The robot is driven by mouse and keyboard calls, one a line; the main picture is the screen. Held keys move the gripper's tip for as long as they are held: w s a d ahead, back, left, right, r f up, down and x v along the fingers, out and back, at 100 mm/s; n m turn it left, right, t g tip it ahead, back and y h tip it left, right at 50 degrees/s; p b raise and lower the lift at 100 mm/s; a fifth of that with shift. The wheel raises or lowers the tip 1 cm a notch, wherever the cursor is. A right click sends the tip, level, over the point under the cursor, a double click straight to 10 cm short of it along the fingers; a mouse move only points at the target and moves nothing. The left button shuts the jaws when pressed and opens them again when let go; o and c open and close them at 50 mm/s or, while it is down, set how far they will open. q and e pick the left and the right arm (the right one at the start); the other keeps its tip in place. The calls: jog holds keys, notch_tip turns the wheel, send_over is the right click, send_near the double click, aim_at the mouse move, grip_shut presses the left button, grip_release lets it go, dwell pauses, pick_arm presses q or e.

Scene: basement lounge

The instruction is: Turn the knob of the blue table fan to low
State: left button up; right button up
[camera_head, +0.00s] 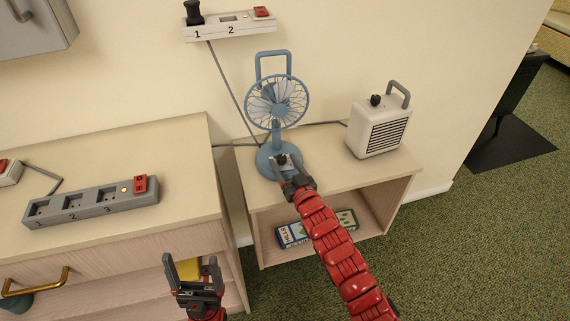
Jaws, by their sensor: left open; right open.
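The blue table fan (276,103) stands upright on the light wooden shelf unit, with a round caged head and a handle on top. Its dark knob (281,159) is on the front of the round blue base. My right gripper (283,163) is open at the base, with its fingertips close about the knob. I cannot tell whether they touch it, and the knob's setting is too small to read. My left gripper (191,266) is open and empty, low in front of the left cabinet, away from the fan.
A white heater (379,130) with a dark knob stands right of the fan. A wall power strip (231,27) is above, with a black plug at 1. A grey power strip (90,203) lies on the left cabinet (180,145). Boxes (293,234) lie on the lower shelf.

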grip_shut()
jog(key=shift+s+a+f+b, duration=0.15)
jog(key=shift+a+f+b, duration=0.05)
jog(key=shift+f+b, duration=0.3)
jog(key=shift+a+m+t+h+b, duration=0.15)
jog(key=shift+m+t+h+b, duration=0.15)
jog(key=shift+m+h+b, duration=0.3)
jog(key=m+h+b, duration=0.1)
jog(key=h+b, duration=0.1)
jog(key=b, duration=0.1)
jog(key=shift+a+r, duration=0.1)
jog(key=shift+a, duration=0.05)
jog(key=shift+r+m+t+h+b, duration=0.2)
jog(key=shift+m+t+h+b, duration=0.1)
jog(key=shift+m+h+b, duration=0.25)
jog(key=shift+d+r, duration=0.1)
jog(key=shift+d, duration=0.1)
